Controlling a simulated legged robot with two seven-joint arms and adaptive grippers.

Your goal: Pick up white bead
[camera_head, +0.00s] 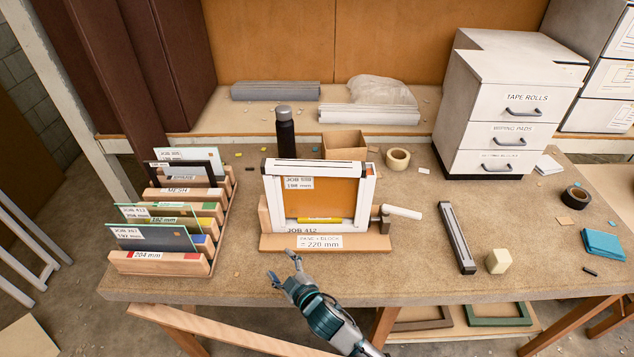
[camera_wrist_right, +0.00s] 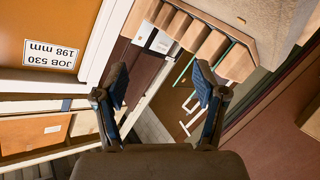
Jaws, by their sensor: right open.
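No single thing is clearly marked as the white bead. A bundle of long white strips (camera_head: 370,114) lies at the back of the bench, and a short white cylindrical piece (camera_head: 402,211) sticks out right of the white frame (camera_head: 366,205). I cannot tell which is the bead. My right gripper (camera_head: 283,264) is open and empty, at the bench's front edge, in front of the frame's wooden base block (camera_head: 265,243). In the right wrist view the open fingers (camera_wrist_right: 160,88) have nothing between them. My left gripper is not in view.
A wooden rack (camera_head: 217,235) of panels stands left. A dark bottle (camera_head: 285,133), an open box (camera_head: 345,146) and a tape roll (camera_head: 398,159) stand behind the frame. A dark-grooved bar (camera_head: 457,238) and a cream block (camera_head: 498,261) lie right. Drawers (camera_head: 505,105) stand back right.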

